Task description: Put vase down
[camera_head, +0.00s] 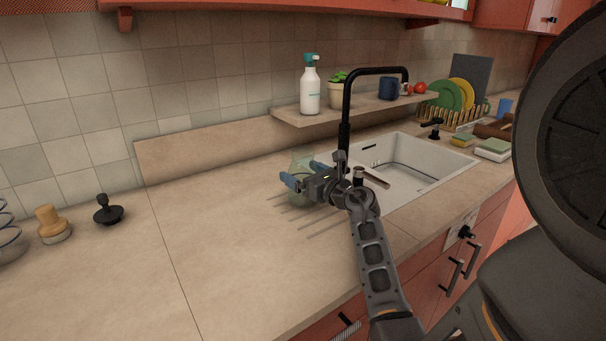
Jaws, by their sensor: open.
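A pale green, see-through vase (301,160) appears to stand on the worktop just left of the sink. My gripper (300,172) is at the vase, with its two blue fingers apart, one on either side of it. The fingers and wrist hide part of the vase, and I cannot tell whether either finger touches it. The vase's base is partly hidden, so its contact with the worktop is hard to see.
The sink (412,165) and black tap (346,115) are right of the gripper. A low shelf (355,110) behind holds a soap bottle (310,88), potted plant (339,92) and blue mug (389,88). The worktop (220,245) is clear to the left, before a black stopper (108,212).

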